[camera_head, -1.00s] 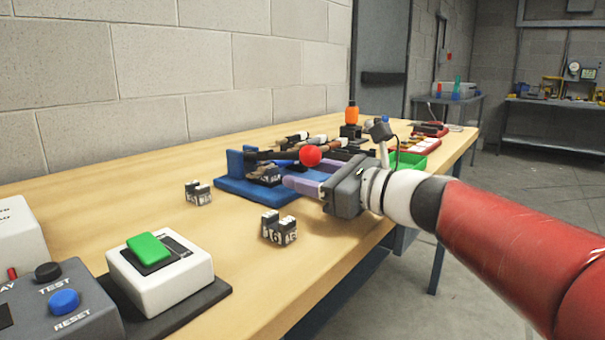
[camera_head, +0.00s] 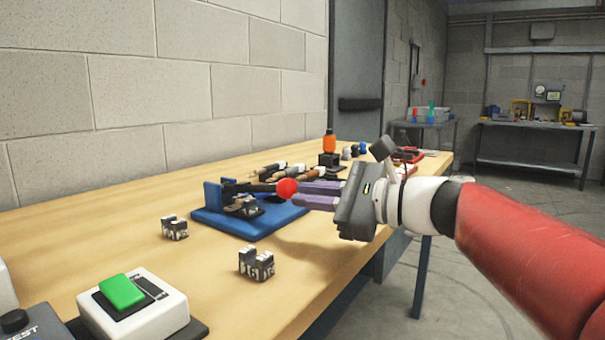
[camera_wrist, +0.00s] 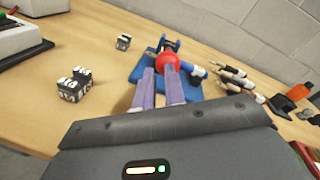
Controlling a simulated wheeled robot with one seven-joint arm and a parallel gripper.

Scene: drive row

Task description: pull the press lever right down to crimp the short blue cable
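The press has a blue base (camera_head: 258,227) and a dark lever (camera_head: 250,187) with a red ball knob (camera_head: 287,188). The lever lies close to level. My gripper (camera_head: 290,194) is at the knob, its two purple fingers pointing left along the table. In the wrist view, the fingers (camera_wrist: 158,76) are apart with a gap between them, and the red knob (camera_wrist: 167,61) is at their tips, nearer the right finger. I cannot tell whether they touch it. A blue piece with a white end (camera_wrist: 198,70) shows right of the knob; whether it is the short blue cable is unclear.
Black-and-white numbered blocks (camera_head: 257,264) stand in front of the press, with more (camera_head: 174,228) at its left. A white box with a green button (camera_head: 122,291) is at the near left. Several cable ends (camera_head: 305,172) and an orange-topped item (camera_head: 329,144) stand behind.

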